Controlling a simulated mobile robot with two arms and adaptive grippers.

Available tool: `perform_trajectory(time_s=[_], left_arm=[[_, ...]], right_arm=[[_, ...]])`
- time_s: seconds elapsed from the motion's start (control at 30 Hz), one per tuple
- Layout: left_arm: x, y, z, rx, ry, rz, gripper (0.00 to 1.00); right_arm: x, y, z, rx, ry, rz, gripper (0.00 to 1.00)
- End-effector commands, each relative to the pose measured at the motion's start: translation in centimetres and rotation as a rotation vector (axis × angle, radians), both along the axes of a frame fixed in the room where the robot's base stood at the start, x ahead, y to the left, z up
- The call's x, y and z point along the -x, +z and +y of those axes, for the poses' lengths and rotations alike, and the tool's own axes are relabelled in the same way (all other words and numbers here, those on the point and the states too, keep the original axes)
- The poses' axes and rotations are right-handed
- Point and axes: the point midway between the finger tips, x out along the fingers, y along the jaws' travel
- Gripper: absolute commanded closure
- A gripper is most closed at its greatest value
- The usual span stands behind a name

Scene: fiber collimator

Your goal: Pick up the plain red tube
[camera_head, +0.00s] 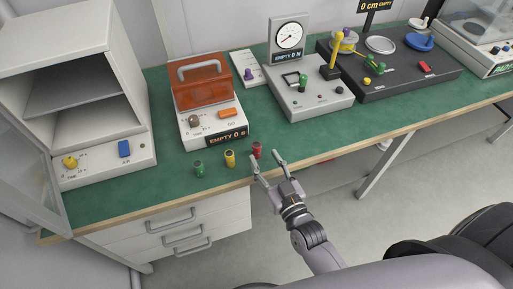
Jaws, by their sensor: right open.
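A small red tube (257,149) stands upright on the green table top near its front edge. A yellow tube (230,158) and a green tube (199,168) stand in a row to its left. My right gripper (267,161) is open and empty at the table's front edge. Its left fingertip is just in front of the red tube, and its right fingertip is to the right of it. I cannot tell whether the left finger touches the tube. My left gripper is not in view.
Behind the tubes stands a device with an orange cover (202,84). A gauge device (307,99) and a black board (405,78) stand further right. A grey open cabinet (110,152) is at the left. The front strip right of the tubes is clear.

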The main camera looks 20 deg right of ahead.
Motion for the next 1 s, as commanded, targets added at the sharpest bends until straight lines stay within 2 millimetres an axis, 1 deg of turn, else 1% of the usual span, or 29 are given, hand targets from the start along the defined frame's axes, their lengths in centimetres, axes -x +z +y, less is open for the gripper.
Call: perform_trajectory(time_s=[0.03,0.17,0.23,0.4,0.53,0.6,0.8,1.0], left_arm=[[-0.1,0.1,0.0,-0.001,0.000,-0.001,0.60],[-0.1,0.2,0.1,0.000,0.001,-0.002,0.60],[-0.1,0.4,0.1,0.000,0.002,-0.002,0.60],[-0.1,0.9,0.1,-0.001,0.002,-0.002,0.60],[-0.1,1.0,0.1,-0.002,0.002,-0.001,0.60],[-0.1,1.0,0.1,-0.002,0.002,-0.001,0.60],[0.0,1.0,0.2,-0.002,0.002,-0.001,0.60],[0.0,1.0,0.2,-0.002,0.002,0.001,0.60]], right_arm=[[-0.5,0.0,0.0,0.000,0.000,0.000,0.55],[-1.2,0.0,0.1,-0.001,0.000,0.000,0.55],[-1.8,0.1,0.3,-0.002,0.000,0.000,0.55],[-4.5,0.1,0.7,-0.001,0.000,-0.001,0.55],[-5.8,-0.1,0.9,0.000,0.000,0.000,0.55],[-6.0,-0.1,0.9,0.000,0.000,0.001,0.55],[-6.0,-0.2,0.9,0.000,0.000,0.002,0.55],[-6.0,-0.2,0.9,0.000,0.000,0.001,0.69]])
